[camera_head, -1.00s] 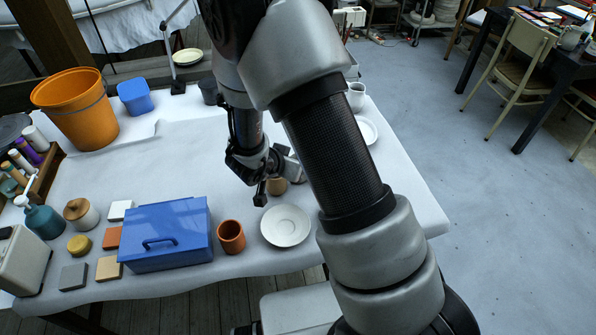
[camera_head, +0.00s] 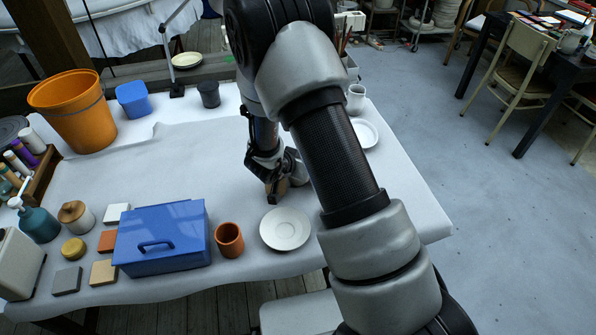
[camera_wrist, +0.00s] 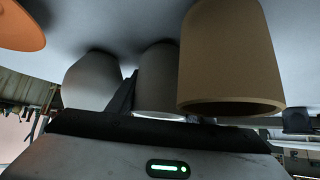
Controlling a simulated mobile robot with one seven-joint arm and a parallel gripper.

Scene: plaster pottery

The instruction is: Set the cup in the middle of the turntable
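My gripper (camera_head: 274,190) is low over the table's middle, behind the white saucer (camera_head: 285,228). In the wrist view, which is upside down, a tan cup (camera_wrist: 230,55) is large at right, a grey cup (camera_wrist: 160,80) is in the middle and a paler vessel (camera_wrist: 92,80) is at left. One dark finger (camera_wrist: 122,95) shows between the pale vessel and the grey cup; the other finger is hidden, so grip and opening are unclear. A terracotta cup (camera_head: 229,240) stands left of the saucer. A dark round disc (camera_head: 10,128), possibly the turntable, is partly visible at the far left.
A blue toolbox (camera_head: 162,238) stands front centre-left, with small tiles (camera_head: 104,272) and jars beside it. An orange bucket (camera_head: 72,110) is at back left. A white plate (camera_head: 364,134) and a pale jug (camera_head: 356,98) are at right. The white table's centre-left is bare.

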